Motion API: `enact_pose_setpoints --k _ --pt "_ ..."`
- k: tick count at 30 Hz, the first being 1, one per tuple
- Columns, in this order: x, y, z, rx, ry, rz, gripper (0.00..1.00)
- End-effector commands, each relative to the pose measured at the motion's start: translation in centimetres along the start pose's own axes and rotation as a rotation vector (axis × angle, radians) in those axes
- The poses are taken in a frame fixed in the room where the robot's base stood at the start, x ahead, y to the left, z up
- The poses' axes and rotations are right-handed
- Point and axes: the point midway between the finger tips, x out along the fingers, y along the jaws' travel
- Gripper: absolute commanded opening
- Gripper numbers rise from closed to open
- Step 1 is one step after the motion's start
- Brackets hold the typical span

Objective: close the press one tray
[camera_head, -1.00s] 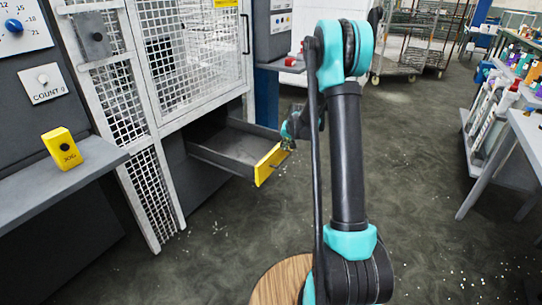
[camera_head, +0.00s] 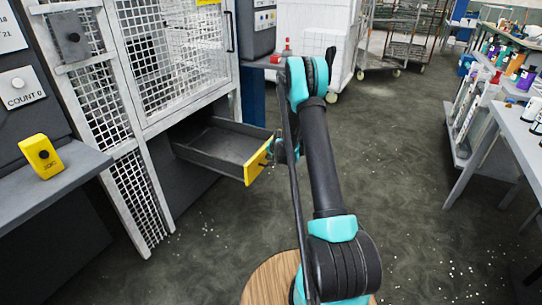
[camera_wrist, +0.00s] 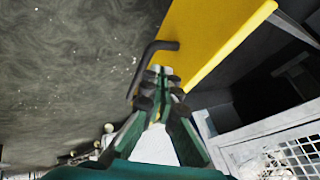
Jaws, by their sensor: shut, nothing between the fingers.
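The press tray (camera_head: 222,146) is a dark grey drawer with a yellow front panel (camera_head: 257,163). It stands pulled out from the lower part of the caged press and is empty. My gripper (camera_head: 277,154) is at the right side of the yellow panel, partly hidden by my arm. In the wrist view the yellow panel (camera_wrist: 222,35) fills the top, with a black bent handle (camera_wrist: 143,62) at its left. My gripper fingers (camera_wrist: 162,78) are shut and empty, their tips close to the panel and handle. I cannot tell whether they touch.
The white mesh cage (camera_head: 180,50) of the press rises above the tray. A yellow box (camera_head: 41,155) sits on a grey shelf at the left. A bench with bottles (camera_head: 525,115) stands at the right. The floor (camera_head: 400,190) between is open.

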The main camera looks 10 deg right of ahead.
Motion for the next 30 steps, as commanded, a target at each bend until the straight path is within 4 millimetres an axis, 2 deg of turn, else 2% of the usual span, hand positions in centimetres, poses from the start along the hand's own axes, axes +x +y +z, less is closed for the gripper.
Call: enact_pose_setpoints --k 2,9,15,26,30 --pt "1.4 0.0 0.0 0.000 0.000 0.000 0.00" --pt "2.7 -2.8 0.0 -0.001 0.000 0.000 0.00" --pt "3.1 -3.5 0.0 0.000 0.000 0.000 0.00" --pt "3.1 -3.6 0.0 0.000 0.000 0.000 0.00" --pt "3.6 -4.5 0.0 -0.001 0.000 0.000 0.00"
